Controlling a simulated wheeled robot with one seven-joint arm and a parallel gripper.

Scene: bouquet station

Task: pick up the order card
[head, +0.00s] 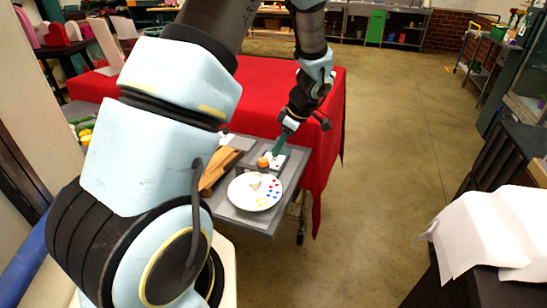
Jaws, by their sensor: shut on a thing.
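The order card (280,161) looks like a small white card with a reddish mark, over a dark patch at the back of a grey cart top (240,217). My gripper (277,151) reaches down from above with its green fingers shut on the card. The fingers hide part of the card, and it is too small to tell whether it touches the surface below.
A white plate with coloured dots (267,201), a small orange thing (263,162) and a wooden board (217,172) crowd the cart close by. A red-covered table (325,125) stands behind. The floor (400,150) to the right is clear.

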